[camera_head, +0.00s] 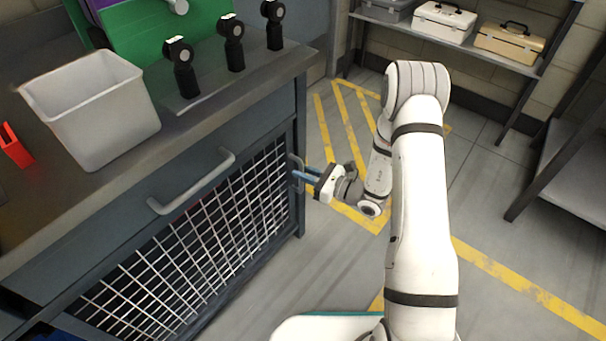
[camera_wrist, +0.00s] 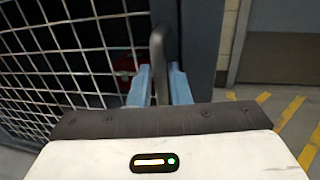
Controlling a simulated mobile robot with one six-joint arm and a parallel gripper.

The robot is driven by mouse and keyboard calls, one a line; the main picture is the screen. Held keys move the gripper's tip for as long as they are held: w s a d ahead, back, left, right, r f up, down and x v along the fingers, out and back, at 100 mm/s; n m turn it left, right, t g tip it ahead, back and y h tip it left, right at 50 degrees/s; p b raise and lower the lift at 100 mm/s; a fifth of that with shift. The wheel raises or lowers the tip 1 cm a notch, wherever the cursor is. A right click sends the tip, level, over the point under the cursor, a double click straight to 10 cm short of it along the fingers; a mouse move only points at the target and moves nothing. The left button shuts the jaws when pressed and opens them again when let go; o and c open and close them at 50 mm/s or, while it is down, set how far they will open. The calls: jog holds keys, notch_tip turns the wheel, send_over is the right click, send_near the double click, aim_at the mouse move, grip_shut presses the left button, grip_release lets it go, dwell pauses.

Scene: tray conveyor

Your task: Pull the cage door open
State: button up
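The cage door (camera_head: 190,240) is a white wire mesh panel in a dark frame on the front of the workbench. It looks closed in the head view, and its mesh (camera_wrist: 85,45) fills the left of the wrist view. A grey upright bar handle (camera_head: 295,168) is at the door's right edge. In the wrist view the handle (camera_wrist: 160,55) stands between the two blue fingers of my gripper (camera_wrist: 160,88). The fingers lie close on both sides of it, and my gripper looks shut on it. My gripper (camera_head: 306,175) reaches the handle from the right in the head view.
A drawer with a grey bar handle (camera_head: 192,183) is above the cage door. The worktop holds a white bin (camera_head: 95,110) and several black devices (camera_head: 182,68). Floor with yellow markings (camera_head: 510,275) is open to the right. A shelf with toolboxes (camera_head: 443,22) stands behind.

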jog(key=shift+w+a, duration=0.25)
jog(key=shift+a, duration=0.2)
jog(key=shift+c, duration=0.3)
grip_shut()
